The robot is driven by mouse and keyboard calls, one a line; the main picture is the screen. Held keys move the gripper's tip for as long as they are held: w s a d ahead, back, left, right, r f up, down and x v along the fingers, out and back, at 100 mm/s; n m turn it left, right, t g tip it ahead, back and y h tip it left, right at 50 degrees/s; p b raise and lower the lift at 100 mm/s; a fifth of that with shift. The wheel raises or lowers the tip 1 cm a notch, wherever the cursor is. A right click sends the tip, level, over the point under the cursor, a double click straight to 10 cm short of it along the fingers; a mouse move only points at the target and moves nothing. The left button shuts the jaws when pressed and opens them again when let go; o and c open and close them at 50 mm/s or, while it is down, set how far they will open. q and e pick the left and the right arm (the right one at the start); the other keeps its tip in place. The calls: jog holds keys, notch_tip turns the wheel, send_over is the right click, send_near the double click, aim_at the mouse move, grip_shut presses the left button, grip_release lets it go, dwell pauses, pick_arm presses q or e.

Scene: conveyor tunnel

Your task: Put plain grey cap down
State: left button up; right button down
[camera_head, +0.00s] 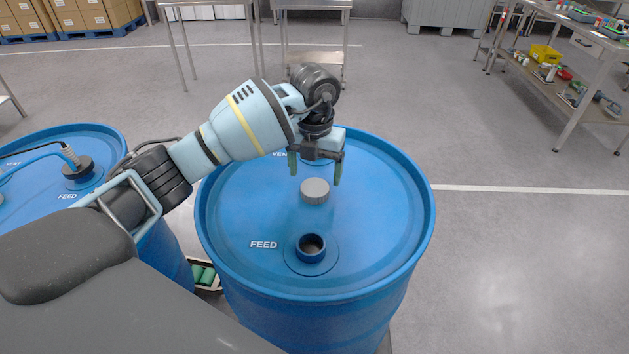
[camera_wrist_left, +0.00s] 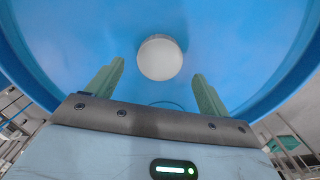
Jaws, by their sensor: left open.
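The plain grey cap (camera_head: 315,191) is round and ribbed at the side. It rests on the lid of the blue drum (camera_head: 385,221), between the "FEED" opening and the "VENT" side. In the left wrist view the cap (camera_wrist_left: 160,58) shows from above as a pale disc, just beyond the fingertips. My left gripper (camera_head: 315,179) is open and empty over the lid, behind the cap and apart from it; its two green fingers also show in the left wrist view (camera_wrist_left: 158,85). The open feed port (camera_head: 311,247) stands in front of the cap. The gripper partly hides the vent. My right gripper is not seen.
A second blue drum (camera_head: 104,133) with a black-capped feed and a hose stands at the left. A workbench with small items (camera_head: 581,38) is at the far right. Metal tables and boxes stand behind. The floor right of the drum is clear.

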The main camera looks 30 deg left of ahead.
aim_at(315, 187)
pick_arm(q)
notch_tip(315, 187, up, 8)
jog(key=shift+f, duration=0.15)
dwell(0.6)
